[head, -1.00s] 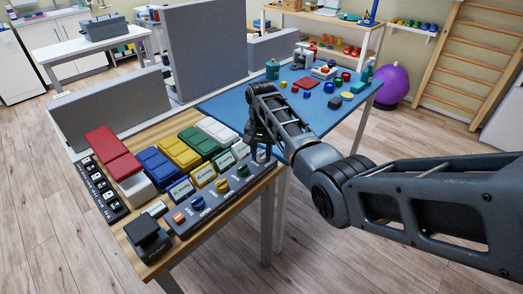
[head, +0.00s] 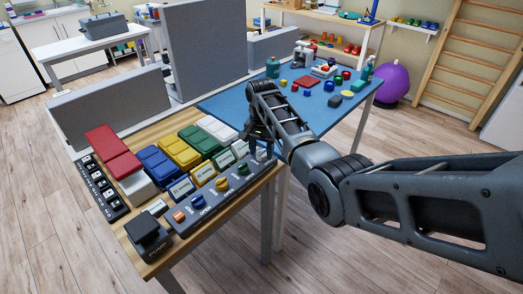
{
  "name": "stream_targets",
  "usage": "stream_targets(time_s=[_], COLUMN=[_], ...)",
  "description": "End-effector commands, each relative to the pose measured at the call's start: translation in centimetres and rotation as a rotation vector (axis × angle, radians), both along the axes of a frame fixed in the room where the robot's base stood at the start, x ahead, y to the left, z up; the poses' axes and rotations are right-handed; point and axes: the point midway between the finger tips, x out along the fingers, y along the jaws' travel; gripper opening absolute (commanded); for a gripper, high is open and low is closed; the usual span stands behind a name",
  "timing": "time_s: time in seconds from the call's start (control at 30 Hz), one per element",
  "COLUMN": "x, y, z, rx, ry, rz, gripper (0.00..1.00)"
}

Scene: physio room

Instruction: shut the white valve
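The white valve (head: 261,155) is a small pale knob at the far right end of the grey valve panel (head: 208,212), on the near wooden table. The orange (head: 179,216), blue (head: 197,201), yellow (head: 222,184) and green (head: 243,169) valves sit in a row to its left. My gripper (head: 262,145) points down just above and behind the white valve. The dark fingers are small and overlap the panel's end, so I cannot tell their spacing or whether they touch the knob. The knob's exact turn is too small to read.
Blue, yellow, green and white pads (head: 217,130) lie in a row behind the panel, with small labelled displays between. A black pump box (head: 149,235) stands at the near left corner. A blue-topped table (head: 230,104) with small objects adjoins behind. A grey partition (head: 112,107) stands behind the pads.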

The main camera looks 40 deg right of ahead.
Motion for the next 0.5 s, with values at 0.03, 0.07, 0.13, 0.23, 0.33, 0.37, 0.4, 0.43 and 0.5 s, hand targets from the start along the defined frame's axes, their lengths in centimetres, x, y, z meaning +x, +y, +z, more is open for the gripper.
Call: stream_targets(time_s=[0.03,0.07,0.13,0.23,0.33,0.37,0.4,0.43,0.5], x=[-0.04,-0.06,-0.08,-0.09,-0.10,-0.10,-0.09,-0.08,-0.01], y=[0.02,0.03,0.05,0.07,0.09,0.09,0.08,0.09,0.06], z=[-0.06,-0.07,-0.10,-0.13,-0.14,-0.10,0.02,0.19,0.85], rx=[0.001,0.001,0.001,0.002,0.002,0.002,0.002,0.002,0.001], ry=[0.001,0.001,0.003,0.003,0.003,0.003,0.003,0.003,0.000], rz=[0.000,0.001,0.001,0.001,0.002,0.002,0.002,0.002,0.002], gripper=[0.56,0.59,0.65,0.65,0.65,0.65,0.65,0.65,0.65])
